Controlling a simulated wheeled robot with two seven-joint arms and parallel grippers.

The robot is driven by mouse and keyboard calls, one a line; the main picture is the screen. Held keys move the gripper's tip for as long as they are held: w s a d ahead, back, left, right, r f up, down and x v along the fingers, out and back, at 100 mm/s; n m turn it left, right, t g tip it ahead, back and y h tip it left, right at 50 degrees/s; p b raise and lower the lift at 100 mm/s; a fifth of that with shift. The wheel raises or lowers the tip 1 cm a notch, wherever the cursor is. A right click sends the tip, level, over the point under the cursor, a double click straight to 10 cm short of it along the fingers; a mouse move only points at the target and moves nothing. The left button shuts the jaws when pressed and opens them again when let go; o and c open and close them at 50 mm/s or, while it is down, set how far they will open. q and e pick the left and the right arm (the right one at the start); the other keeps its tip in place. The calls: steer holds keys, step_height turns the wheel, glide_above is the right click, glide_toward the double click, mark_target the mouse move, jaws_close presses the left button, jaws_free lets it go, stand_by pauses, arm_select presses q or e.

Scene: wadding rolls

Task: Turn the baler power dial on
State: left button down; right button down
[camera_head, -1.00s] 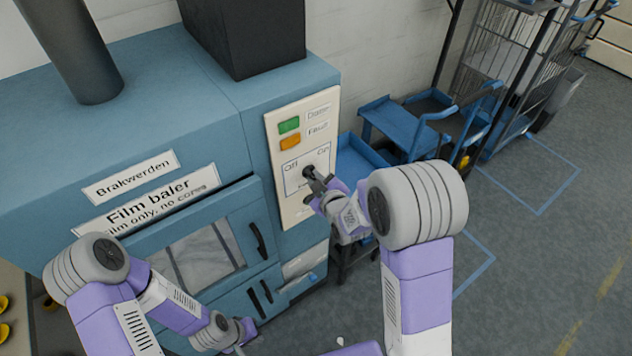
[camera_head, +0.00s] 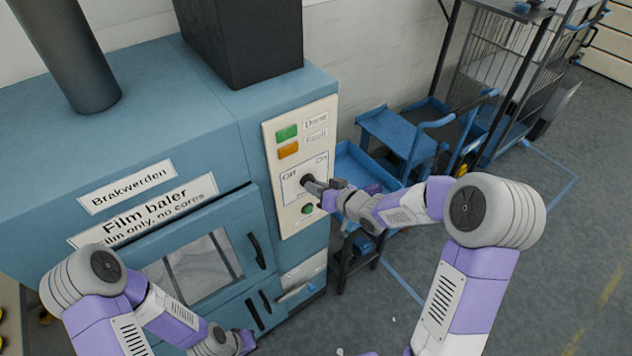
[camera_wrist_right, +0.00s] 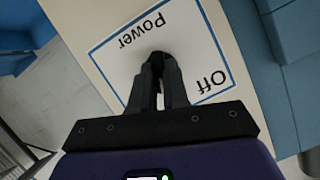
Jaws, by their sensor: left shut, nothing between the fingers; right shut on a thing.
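The film baler (camera_head: 150,130) has a cream control panel (camera_head: 284,215) on its front right. The black power dial (camera_head: 304,178) sits there in a blue-outlined square marked Off at left and On at right. My right gripper (camera_head: 314,186) is shut on the dial, reaching in from the right. The right wrist view shows its fingertips (camera_wrist_right: 158,66) at the dial (camera_wrist_right: 158,55), between the words Power and Off. Which mark the dial points to is hidden by the fingers. My left gripper (camera_head: 246,342) is shut and empty, low before the baler's lower doors.
Above the dial are a green Done light (camera_head: 287,132) and an orange Fault light (camera_head: 288,151); a green button (camera_head: 307,209) is below. A blue cart (camera_head: 362,165) stands right of the baler. The floor at right is clear.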

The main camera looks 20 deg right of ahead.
steer(key=shift+w+d+m+y+p, duration=0.15)
steer(key=shift+m+y+p, duration=1.3)
steer(key=shift+p, duration=1.1)
steer(key=shift+m+h, duration=0.25)
steer(key=shift+m, duration=0.1)
steer(key=c, duration=1.1)
jaws_free()
steer(key=v, duration=0.7)
steer(key=shift+s+d, duration=0.15)
steer(key=shift+s, duration=0.15)
